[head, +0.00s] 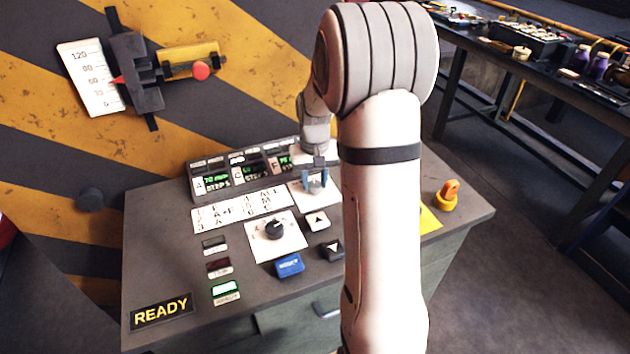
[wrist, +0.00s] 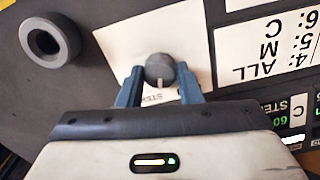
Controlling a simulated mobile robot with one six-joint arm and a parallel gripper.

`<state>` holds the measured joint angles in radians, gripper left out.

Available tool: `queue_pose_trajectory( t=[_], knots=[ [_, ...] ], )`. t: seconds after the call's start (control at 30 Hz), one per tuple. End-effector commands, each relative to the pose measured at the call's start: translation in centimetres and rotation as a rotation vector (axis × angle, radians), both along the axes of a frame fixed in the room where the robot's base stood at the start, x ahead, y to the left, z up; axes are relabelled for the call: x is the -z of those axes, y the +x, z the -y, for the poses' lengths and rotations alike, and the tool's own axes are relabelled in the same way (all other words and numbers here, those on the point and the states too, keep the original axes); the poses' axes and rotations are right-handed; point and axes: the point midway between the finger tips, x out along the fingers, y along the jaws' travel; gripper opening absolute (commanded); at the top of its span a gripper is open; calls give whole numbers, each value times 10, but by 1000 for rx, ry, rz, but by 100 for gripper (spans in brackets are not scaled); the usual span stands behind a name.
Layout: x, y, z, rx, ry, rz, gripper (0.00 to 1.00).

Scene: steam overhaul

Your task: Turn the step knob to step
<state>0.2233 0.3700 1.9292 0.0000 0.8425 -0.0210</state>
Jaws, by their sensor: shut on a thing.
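The step knob (wrist: 160,70) is a small round dark knob on a white plate (wrist: 185,28), with a pale pointer line. In the wrist view its pointer is directed down the picture, near a partly hidden label that seems to begin "STE" (wrist: 152,98). My gripper (wrist: 160,76) has its two blue fingers on either side of the knob, shut on it. In the head view my gripper (head: 317,181) is over a white plate (head: 303,198) at the back of the grey console; the knob itself is hard to make out there.
The console (head: 165,260) also bears another black knob (head: 275,229), a blue button (head: 290,265), arrow buttons (head: 318,221), lamps and a display row (head: 240,172).

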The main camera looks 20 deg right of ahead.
Motion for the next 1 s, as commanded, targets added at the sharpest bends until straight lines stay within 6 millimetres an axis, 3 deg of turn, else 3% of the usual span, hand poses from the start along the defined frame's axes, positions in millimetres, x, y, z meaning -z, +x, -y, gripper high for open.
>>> queue_pose_trajectory(
  t=[0.4, 1.0],
  knots=[
    [0, 0, 0, 229, 0, 1, 9],
    [-1, 0, 0, 278, 1, 1, 9]
  ],
)
